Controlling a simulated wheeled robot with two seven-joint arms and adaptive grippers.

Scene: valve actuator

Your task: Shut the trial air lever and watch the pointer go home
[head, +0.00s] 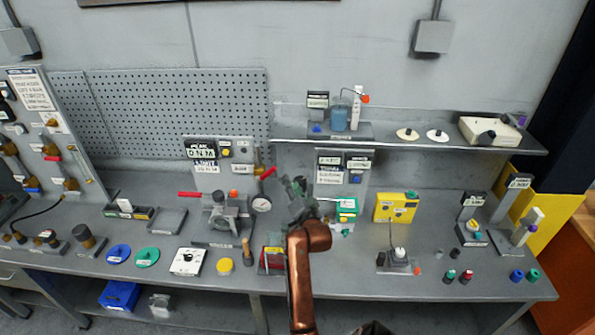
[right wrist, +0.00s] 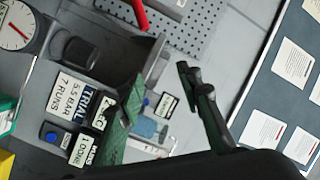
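A red lever (head: 268,172) sticks out from the right edge of the label panel above the bench. A red lever also shows at the top of the right wrist view (right wrist: 140,14). A round white gauge (head: 261,204) stands below it; a dial with a red pointer (right wrist: 16,27) is cut off in the right wrist view. A trial card (right wrist: 75,95) reads 5.5 bar, 7 runs. My right gripper (head: 297,187) is in front of the panels, right of the lever; its fingers (right wrist: 160,85) are apart and empty. My left gripper is not visible.
Another red handle (head: 188,194) lies left of the grey actuator (head: 222,215). A yellow box (head: 396,207) stands to the right. A shelf (head: 400,143) overhangs the bench behind my gripper. Knobs and discs line the bench front.

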